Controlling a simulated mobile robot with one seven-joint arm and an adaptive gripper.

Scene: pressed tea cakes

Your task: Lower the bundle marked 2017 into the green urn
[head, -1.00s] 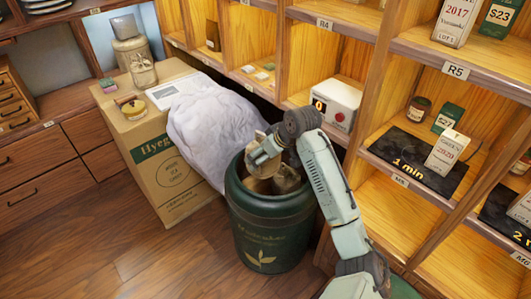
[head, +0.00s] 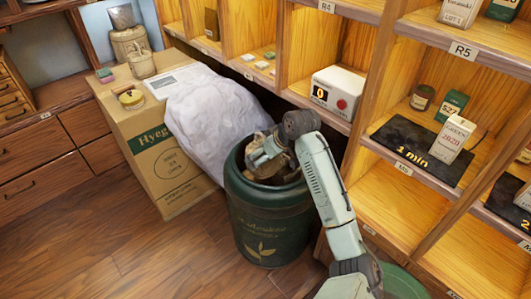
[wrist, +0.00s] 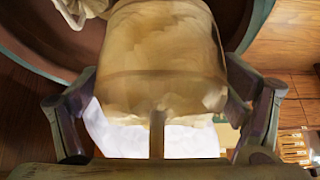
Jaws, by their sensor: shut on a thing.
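The green urn (head: 268,222) stands on the wooden floor, dark green with gold lettering and a leaf mark. My gripper (head: 262,158) is at the urn's mouth and shut on a tan wrapped bundle (wrist: 165,50). In the wrist view the bundle sits between the two fingers, and the urn's curved rim (wrist: 258,18) passes behind it. In the head view the bundle is mostly hidden by the gripper and rim, partly inside the mouth. No 2017 mark is readable on it. A pale wrapped thing (wrist: 82,10) shows beside it in the wrist view.
Wooden shelves (head: 400,190) rise behind and right, with a button box (head: 336,93) and a black mat (head: 415,150). Floor in front is clear.

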